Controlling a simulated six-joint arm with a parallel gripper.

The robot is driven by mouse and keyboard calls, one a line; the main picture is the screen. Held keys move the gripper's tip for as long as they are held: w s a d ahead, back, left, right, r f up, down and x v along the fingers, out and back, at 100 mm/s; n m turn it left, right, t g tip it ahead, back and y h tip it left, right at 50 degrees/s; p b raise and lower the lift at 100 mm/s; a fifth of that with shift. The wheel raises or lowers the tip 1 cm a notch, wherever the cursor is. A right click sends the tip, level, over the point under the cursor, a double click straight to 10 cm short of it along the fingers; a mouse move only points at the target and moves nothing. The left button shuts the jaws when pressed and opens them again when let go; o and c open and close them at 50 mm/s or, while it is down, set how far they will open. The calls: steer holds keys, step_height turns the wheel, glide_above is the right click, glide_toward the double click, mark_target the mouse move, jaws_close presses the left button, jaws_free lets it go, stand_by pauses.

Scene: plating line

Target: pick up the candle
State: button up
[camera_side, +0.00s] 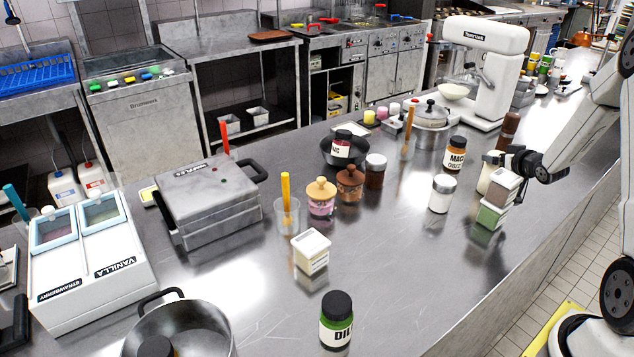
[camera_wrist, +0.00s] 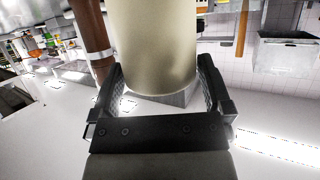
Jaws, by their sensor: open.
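The candle is a plain cream cylinder (camera_wrist: 155,45) that fills the upper middle of the wrist view. In the side view a cream sliver of it (camera_side: 484,181) shows behind the stacked tubs, and the rest is hidden. My gripper (camera_wrist: 160,82) is open, with one black finger on each side of the candle. I cannot tell whether either finger touches it. In the side view my gripper (camera_side: 497,158) comes in from the right, low over the counter, just above and behind the tubs.
Two stacked tubs (camera_side: 492,196) stand in front of the candle. A brown cylinder (camera_side: 508,126) stands behind my gripper; a brown cylinder also shows left of the candle in the wrist view (camera_wrist: 90,35). The counter's front right is clear.

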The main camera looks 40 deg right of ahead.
steer(key=shift+w+d+f, duration=0.2)
steer(key=shift+w, duration=0.2)
jaws_close()
stand_by(0.4)
